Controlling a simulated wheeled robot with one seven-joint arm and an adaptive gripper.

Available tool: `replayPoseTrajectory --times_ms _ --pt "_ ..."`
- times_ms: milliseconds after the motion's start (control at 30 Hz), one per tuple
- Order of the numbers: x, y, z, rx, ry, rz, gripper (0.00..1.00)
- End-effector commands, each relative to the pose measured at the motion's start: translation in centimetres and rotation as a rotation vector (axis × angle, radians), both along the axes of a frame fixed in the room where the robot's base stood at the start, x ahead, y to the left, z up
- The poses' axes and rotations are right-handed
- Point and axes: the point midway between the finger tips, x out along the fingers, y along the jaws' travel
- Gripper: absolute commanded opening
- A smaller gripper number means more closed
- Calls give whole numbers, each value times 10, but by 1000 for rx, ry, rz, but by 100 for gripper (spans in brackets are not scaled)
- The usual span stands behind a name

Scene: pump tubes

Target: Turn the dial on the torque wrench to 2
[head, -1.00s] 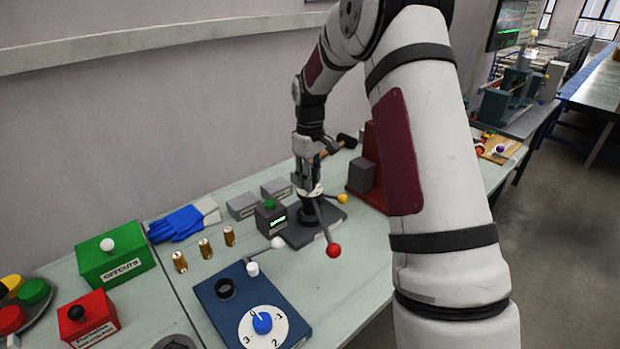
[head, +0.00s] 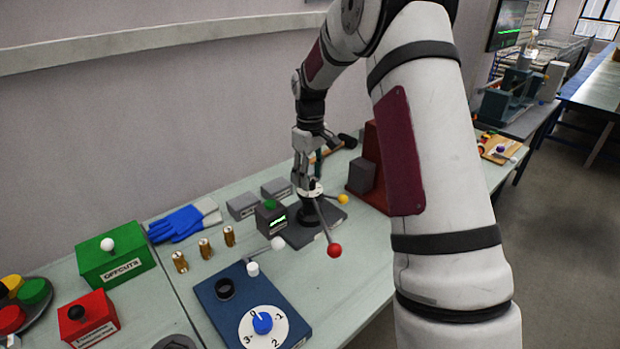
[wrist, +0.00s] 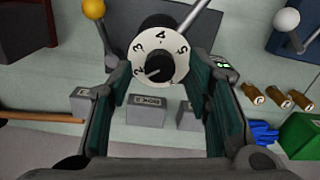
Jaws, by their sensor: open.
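The torque wrench's white dial (wrist: 158,36) faces the wrist camera, with numerals including 2, 3, 4 and 5 and a black knob (wrist: 159,67) at its centre. A small light mark shows on the knob; I cannot tell exactly which numeral it points to. My gripper (wrist: 158,82) is open, its teal-padded fingers on either side of the dial's lower part. I cannot tell whether they touch it. In the head view my gripper (head: 309,178) points down over the wrench, whose black post (head: 308,214) stands on a dark base. The dial's face is unreadable there.
A grey box with a green button (head: 270,217) stands close left. A blue box (head: 214,306) with its own numbered dial is nearer. Bench space right of it is clear.

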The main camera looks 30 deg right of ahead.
Motion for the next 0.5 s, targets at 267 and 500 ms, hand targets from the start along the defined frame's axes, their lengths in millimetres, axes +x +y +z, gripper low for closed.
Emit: replayPoseTrajectory --times_ms 267,500 --pt "1 0 57 -1 -6 0 46" --pt "1 0 94 -1 -3 0 46"
